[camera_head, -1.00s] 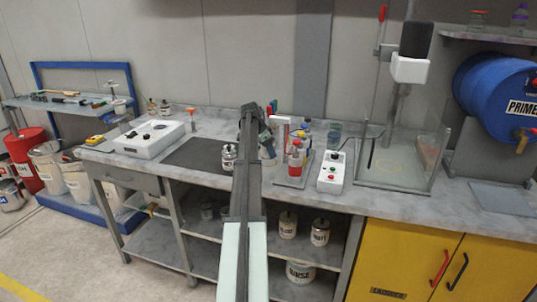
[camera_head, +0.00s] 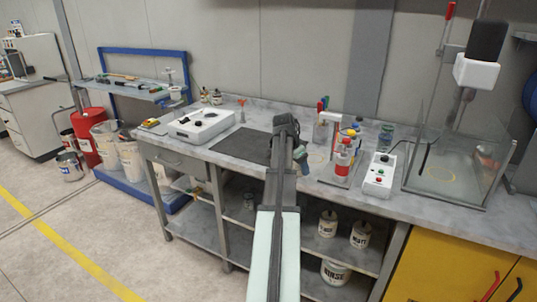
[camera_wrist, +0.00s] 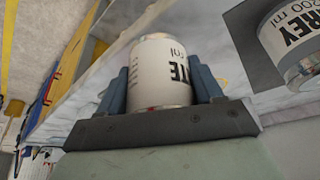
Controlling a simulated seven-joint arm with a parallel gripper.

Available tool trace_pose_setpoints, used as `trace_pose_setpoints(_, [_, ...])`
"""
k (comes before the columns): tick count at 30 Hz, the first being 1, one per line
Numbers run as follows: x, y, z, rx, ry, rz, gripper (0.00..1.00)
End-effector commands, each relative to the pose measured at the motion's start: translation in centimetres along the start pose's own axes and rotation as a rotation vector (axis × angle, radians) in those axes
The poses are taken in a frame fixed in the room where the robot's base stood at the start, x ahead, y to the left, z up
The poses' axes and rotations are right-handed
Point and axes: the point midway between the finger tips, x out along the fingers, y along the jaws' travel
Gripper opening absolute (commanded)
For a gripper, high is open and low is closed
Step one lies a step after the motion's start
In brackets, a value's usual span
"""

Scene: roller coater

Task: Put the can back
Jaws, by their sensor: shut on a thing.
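My gripper (camera_wrist: 162,82) is shut on a white can (camera_wrist: 150,75) with black lettering ending in "TE", with one blue-grey finger on each side of it in the wrist view. A second can (camera_wrist: 292,50), lettered "REY" and "200 ml", shows at the upper right of the wrist view, apart from the held can. In the head view my arm reaches over the bench and hides both of these cans. Two white cans (camera_head: 327,222) (camera_head: 361,234) stand on the shelf under the bench.
A dark mat (camera_head: 241,146) lies on the bench (camera_head: 224,158), left of my arm. A rack with a red bottle (camera_head: 345,155), a control box (camera_head: 380,174) and a glass enclosure (camera_head: 452,178) stand to the right. A white device (camera_head: 201,124) stands left.

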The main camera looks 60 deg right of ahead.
Motion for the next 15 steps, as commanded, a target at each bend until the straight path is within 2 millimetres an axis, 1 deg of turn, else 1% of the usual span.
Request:
trace_pose_setpoints(1, [-0.2, 0.3, 0.8, -0.061, -0.002, -0.026, 0.21])
trace_pose_setpoints(2, [-0.4, 0.2, 1.3, -0.101, -0.002, -0.043, 0.21])
trace_pose_setpoints(5, [-1.5, -0.4, 3.7, -0.244, -0.002, -0.101, 0.21])
trace_pose_setpoints(6, [-2.2, -0.9, 5.2, -0.307, -0.001, -0.128, 0.21])
trace_pose_setpoints(8, [-3.2, -1.6, 7.1, -0.384, 0.0, -0.158, 0.21])
trace_pose_setpoints(9, [-3.8, -2.2, 8.4, -0.427, 0.0, -0.176, 0.21])
trace_pose_setpoints(14, [-6.5, -4.0, 13.3, -0.571, 0.004, -0.235, 0.21])
trace_pose_setpoints(15, [-7.2, -4.4, 14.6, -0.602, 0.004, -0.248, 0.21])
